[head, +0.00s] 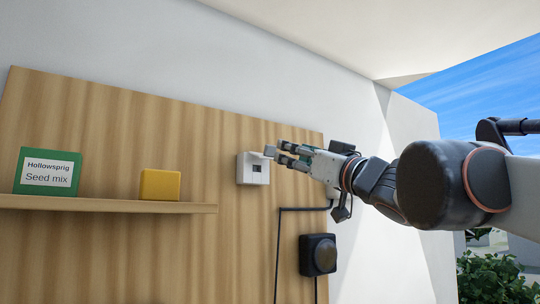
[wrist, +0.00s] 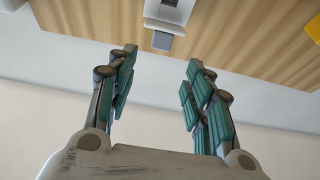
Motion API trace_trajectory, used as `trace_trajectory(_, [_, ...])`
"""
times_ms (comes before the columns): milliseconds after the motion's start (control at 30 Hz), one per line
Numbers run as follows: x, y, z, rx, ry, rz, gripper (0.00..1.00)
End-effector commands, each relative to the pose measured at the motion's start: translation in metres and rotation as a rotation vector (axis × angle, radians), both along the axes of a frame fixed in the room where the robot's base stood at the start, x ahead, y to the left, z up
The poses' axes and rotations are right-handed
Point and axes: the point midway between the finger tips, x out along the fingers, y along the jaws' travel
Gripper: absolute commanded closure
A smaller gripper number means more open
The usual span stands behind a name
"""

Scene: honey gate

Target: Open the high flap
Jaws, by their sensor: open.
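A small white box (head: 253,170) with a dark square opening in its face is mounted high on the wooden panel. A small grey tab (head: 270,151) sticks out at its upper right, close to my fingertips. In the wrist view the box (wrist: 168,12) shows at the top edge, with a white lip and the grey tab (wrist: 162,42) below it in the picture. My gripper (head: 280,153) is open, to the right of the box. In the wrist view its two green-padded fingers (wrist: 162,62) stand apart with the tab between their lines, beyond the tips. I cannot tell whether they touch it.
A wooden shelf (head: 100,204) on the left of the panel (head: 120,120) holds a green seed mix box (head: 47,172) and a yellow block (head: 160,185). A dark round-faced device (head: 318,255) with a cable is below my gripper. White wall lies above the panel.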

Motion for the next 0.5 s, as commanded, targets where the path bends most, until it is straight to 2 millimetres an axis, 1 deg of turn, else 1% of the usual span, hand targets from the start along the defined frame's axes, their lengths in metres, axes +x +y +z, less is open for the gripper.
trace_trajectory(33, [0.008, 0.006, 0.006, 0.002, 0.0, 0.004, 0.53])
trace_trajectory(300, [0.048, 0.034, 0.026, 0.0, 0.001, 0.004, 0.53])
trace_trajectory(500, [0.071, 0.049, 0.037, 0.001, 0.0, 0.004, 0.53])
